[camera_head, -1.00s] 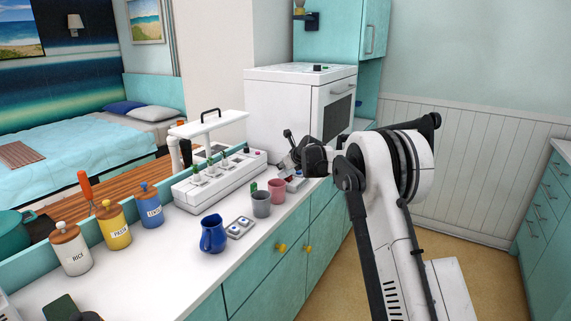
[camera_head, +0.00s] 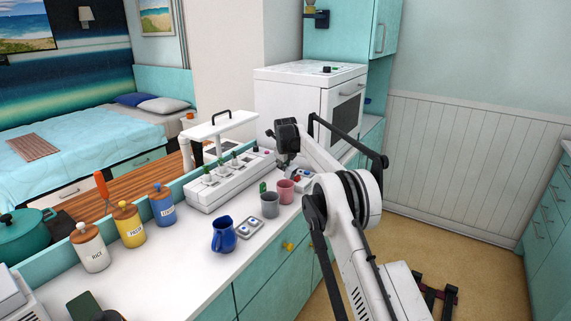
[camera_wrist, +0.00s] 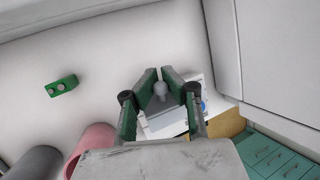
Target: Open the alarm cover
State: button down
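The alarm box (camera_wrist: 166,122) is a small pale box with a blue spot, low on the counter below my gripper in the wrist view. A rounded grey knob (camera_wrist: 160,90) shows between my fingertips; whether it touches them I cannot tell. In the head view the alarm box (camera_head: 304,177) is partly hidden by my arm, with a little red showing. My gripper (camera_wrist: 159,72) points down with its green-sided fingers partly apart and a narrow gap at the tips. It also shows in the head view (camera_head: 284,166), above the counter. The cover's state is not clear.
Pink (camera_head: 286,191) and grey (camera_head: 269,204) cups stand close to the alarm box. A white multi-switch panel (camera_head: 230,180) and the white stove (camera_head: 312,100) are nearby. A blue jug (camera_head: 223,235) is farther forward.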

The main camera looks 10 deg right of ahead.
jog(key=shift+w+a+f+g+h+p, duration=0.1)
jog(key=shift+w+a+g+h+p, duration=0.1)
jog(key=shift+g+h+p, duration=0.35)
dwell(0.4)
jog(key=c, duration=1.7)
grip_release()
jog(key=shift+c, duration=0.2)
jog(key=v, duration=1.2)
jog(key=shift+s, duration=0.25)
jog(key=shift+d+f, duration=0.1)
